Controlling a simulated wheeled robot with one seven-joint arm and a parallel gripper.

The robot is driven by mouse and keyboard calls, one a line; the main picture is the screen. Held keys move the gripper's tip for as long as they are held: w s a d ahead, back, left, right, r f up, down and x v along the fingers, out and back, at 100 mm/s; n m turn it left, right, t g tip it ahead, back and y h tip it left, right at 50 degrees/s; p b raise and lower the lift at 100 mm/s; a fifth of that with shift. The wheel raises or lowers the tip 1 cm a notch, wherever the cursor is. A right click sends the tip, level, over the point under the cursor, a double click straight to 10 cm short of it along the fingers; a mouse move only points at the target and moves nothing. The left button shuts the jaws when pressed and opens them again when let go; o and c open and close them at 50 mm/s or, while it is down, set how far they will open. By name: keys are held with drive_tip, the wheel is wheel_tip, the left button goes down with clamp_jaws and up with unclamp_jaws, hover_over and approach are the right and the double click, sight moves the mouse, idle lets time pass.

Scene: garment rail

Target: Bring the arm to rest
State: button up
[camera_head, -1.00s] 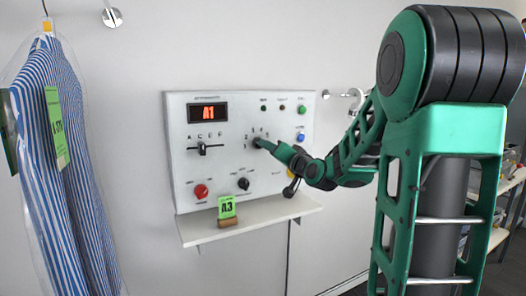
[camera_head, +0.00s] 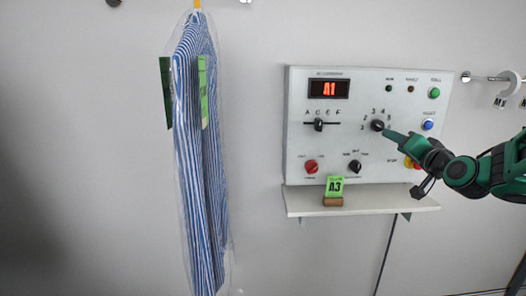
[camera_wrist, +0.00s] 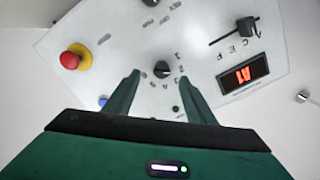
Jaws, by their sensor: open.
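My green arm enters from the right in the head view. My gripper (camera_head: 390,135) is at the control panel (camera_head: 296,150), close to the right of a black rotary knob (camera_head: 377,125). In the wrist view my gripper (camera_wrist: 158,85) shows two fingers spread apart, with the knob (camera_wrist: 162,69) in the gap between and beyond their tips. Nothing is held. Whether a finger touches the knob cannot be told. The panel display (camera_head: 328,89) reads A1.
A striped shirt in clear wrap (camera_head: 200,150) hangs at left. A shelf (camera_head: 375,205) below the panel carries a green A3 card (camera_head: 334,186). A red-and-yellow button (camera_wrist: 74,57) is on the panel. A wall hook with a hanger part (camera_head: 505,90) is at right.

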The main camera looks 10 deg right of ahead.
drive_tip(key=s+a+f+n+g, duration=0.3)
drive_tip(key=s+f+g, duration=0.7)
drive_tip(key=s+f, duration=0.6)
drive_tip(key=s+a+f+g, duration=0.1)
drive_tip(key=s+g, duration=0.1)
drive_tip(key=s, duration=0.5)
drive_tip(key=s+a+f+g+y, duration=0.1)
drive_tip(key=s+f+g, duration=0.1)
drive_tip(key=s, duration=0.5)
drive_tip(key=s+a+f+g, duration=0.1)
drive_tip(key=s+g, duration=0.2)
drive_tip(key=s, duration=0.4)
drive_tip(key=shift+s+f+m+g, duration=0.15)
drive_tip(key=shift+s+m+g, duration=0.15)
drive_tip(key=shift+s+m, duration=0.1)
drive_tip(key=shift+w+a, duration=0.1)
drive_tip(key=shift+w+f, duration=0.25)
drive_tip(key=shift+w, duration=0.35)
